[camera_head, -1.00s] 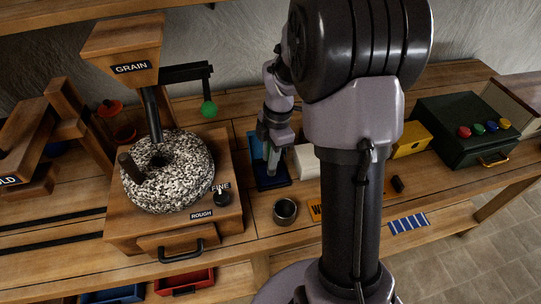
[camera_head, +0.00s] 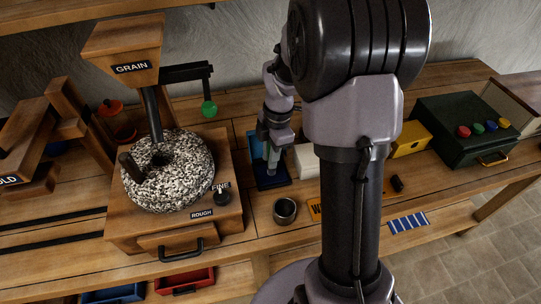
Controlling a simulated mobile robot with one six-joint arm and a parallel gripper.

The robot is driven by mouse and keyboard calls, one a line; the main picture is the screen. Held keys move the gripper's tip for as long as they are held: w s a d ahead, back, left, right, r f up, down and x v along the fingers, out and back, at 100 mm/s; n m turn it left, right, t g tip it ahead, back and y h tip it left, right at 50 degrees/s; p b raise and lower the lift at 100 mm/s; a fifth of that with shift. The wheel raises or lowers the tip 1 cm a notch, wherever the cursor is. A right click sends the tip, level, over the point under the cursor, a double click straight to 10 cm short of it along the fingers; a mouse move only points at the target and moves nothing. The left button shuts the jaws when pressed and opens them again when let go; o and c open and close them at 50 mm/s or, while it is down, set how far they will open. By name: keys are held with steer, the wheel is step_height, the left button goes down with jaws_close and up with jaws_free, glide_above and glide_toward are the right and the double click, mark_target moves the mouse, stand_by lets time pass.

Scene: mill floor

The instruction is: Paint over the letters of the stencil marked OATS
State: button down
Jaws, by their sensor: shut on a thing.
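My gripper (camera_head: 273,151) is shut on a slim pale greenish thing (camera_head: 272,163), perhaps a brush handle, and points down over a dark blue tray (camera_head: 265,183) behind the mill's right side. Whether the held thing touches the tray is unclear. A yellow-orange plate with dark letters (camera_head: 314,209) lies near the front edge, partly hidden by my arm; its visible start looks like "WH". No word OATS can be read in view. A blue plate with pale stripes (camera_head: 409,222) lies on the bench to the right of my arm.
The mill's speckled stone (camera_head: 185,185) and wooden base (camera_head: 225,220) stand left of my gripper. A grey metal cup (camera_head: 285,211) stands in front of the tray. A white block (camera_head: 306,162), yellow box (camera_head: 410,139) and dark green box (camera_head: 460,125) stand to the right.

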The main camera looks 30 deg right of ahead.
step_height(320, 180, up, 7)
steer(key=p, duration=0.6)
steer(key=shift+p, duration=0.4)
steer(key=shift+f, duration=0.1)
